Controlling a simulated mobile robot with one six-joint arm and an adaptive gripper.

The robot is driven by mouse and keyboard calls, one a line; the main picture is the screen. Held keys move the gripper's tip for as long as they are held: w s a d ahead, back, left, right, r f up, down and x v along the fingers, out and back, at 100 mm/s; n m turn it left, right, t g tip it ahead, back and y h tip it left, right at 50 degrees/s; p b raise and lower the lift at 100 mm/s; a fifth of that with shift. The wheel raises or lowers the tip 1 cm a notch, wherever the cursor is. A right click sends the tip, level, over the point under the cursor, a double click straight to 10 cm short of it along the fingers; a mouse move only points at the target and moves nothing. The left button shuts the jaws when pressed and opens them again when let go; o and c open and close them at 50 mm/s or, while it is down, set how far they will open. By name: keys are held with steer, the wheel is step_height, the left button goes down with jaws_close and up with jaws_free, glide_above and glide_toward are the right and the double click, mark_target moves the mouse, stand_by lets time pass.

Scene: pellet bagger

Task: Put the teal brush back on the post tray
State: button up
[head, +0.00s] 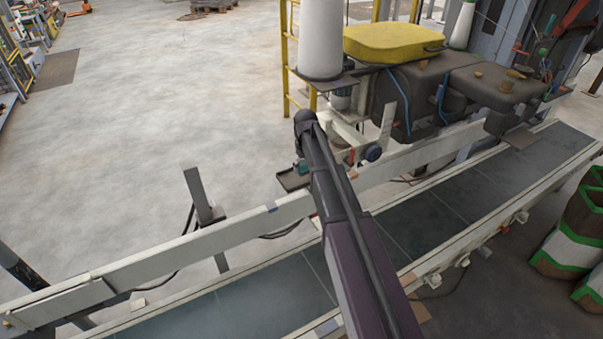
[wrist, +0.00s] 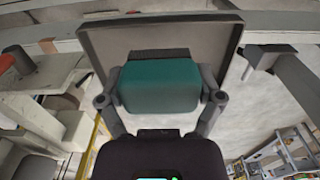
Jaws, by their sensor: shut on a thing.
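The teal brush (wrist: 160,88) shows in the wrist view as a teal block between the two fingers of my gripper (wrist: 161,78). The gripper is shut on its sides. The grey post tray (wrist: 222,38) lies behind the brush in that view, with its rim around it on the far side and both sides. I cannot tell whether the brush touches the tray. In the head view the tray (head: 289,182) shows just left of my arm, beyond the conveyor's far rail, with a bit of teal at its edge. My arm hides most of the gripper there.
The conveyor belt (head: 440,213) runs across below my arm, with a pale side rail (head: 235,228). Open floor lies left.

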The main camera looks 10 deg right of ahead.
mark_target(302, 171)
steer(key=shift+w+a, duration=0.1)
steer(key=shift+w, duration=0.2)
steer(key=shift+w, duration=0.1)
steer(key=shift+w+a, duration=0.1)
steer(key=shift+w, duration=0.15)
steer(key=shift+w+a+f+b, duration=0.15)
steer(key=shift+w+f+b, duration=0.15)
steer(key=shift+f+b, duration=1.55)
steer(key=shift+f, duration=0.2)
steer(key=o, duration=0.8)
steer(key=shift+c, duration=0.2)
steer(key=shift+r, duration=0.2)
step_height(302, 171, up, 12)
steer(key=p, duration=1.2)
